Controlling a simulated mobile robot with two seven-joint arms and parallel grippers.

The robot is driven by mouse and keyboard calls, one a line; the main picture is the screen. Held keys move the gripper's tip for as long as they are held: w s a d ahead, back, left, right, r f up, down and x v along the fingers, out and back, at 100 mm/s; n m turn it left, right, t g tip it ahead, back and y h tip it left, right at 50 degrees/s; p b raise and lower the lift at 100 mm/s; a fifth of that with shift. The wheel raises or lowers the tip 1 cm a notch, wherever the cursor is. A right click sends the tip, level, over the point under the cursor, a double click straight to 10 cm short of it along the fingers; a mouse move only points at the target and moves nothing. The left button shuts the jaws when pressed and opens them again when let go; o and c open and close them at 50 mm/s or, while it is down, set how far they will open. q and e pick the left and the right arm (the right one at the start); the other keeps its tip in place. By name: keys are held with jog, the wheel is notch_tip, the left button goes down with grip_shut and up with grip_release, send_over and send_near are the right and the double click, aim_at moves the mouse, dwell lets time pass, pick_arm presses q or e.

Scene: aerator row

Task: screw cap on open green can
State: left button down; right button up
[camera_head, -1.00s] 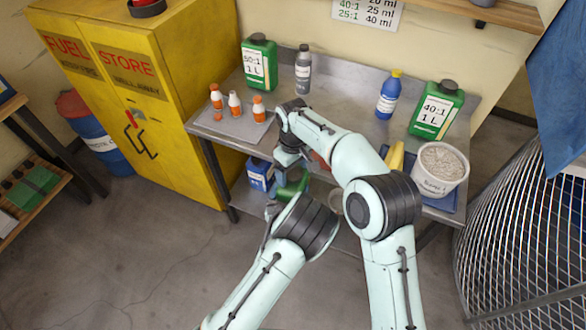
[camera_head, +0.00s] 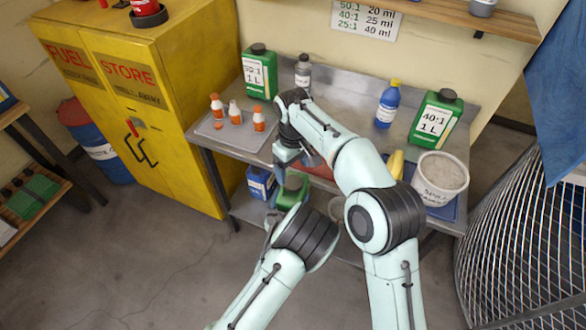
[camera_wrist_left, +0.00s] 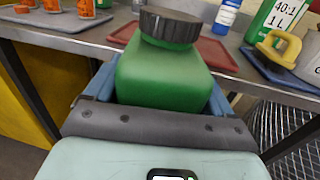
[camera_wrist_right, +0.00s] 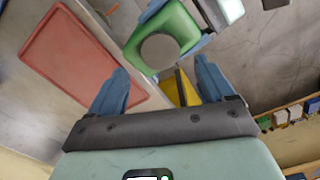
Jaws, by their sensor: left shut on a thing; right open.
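A green can (camera_head: 292,190) is in my left gripper (camera_head: 284,201), held upright in front of the table's front edge. In the left wrist view the fingers are on both sides of the can (camera_wrist_left: 165,78). A black ribbed cap (camera_wrist_left: 170,27) sits on top of the can; whether it is tight I cannot tell. My right gripper (camera_head: 294,160) is just above the can, open and empty. In the right wrist view the round grey cap top (camera_wrist_right: 160,48) lies ahead of the open fingers (camera_wrist_right: 164,82), apart from them.
A red tray (camera_wrist_right: 80,58) lies on the table's front part, beside the can. A grey tray (camera_head: 225,137) with several small orange-and-white bottles is at left. Two closed green cans (camera_head: 258,78) (camera_head: 433,122), a grey bottle (camera_head: 302,75), a blue bottle (camera_head: 387,108) and a white bucket (camera_head: 440,180) stand around.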

aim_at(293, 182)
pick_arm(q)
jog(key=shift+r, duration=0.15)
pick_arm(e)
notch_tip(293, 182, up, 3)
jog(key=shift+f, duration=0.2)
jog(key=shift+f, duration=4.05)
jog(key=c, duration=1.1)
jog(key=o, duration=1.1)
jog(key=shift+r, duration=0.1)
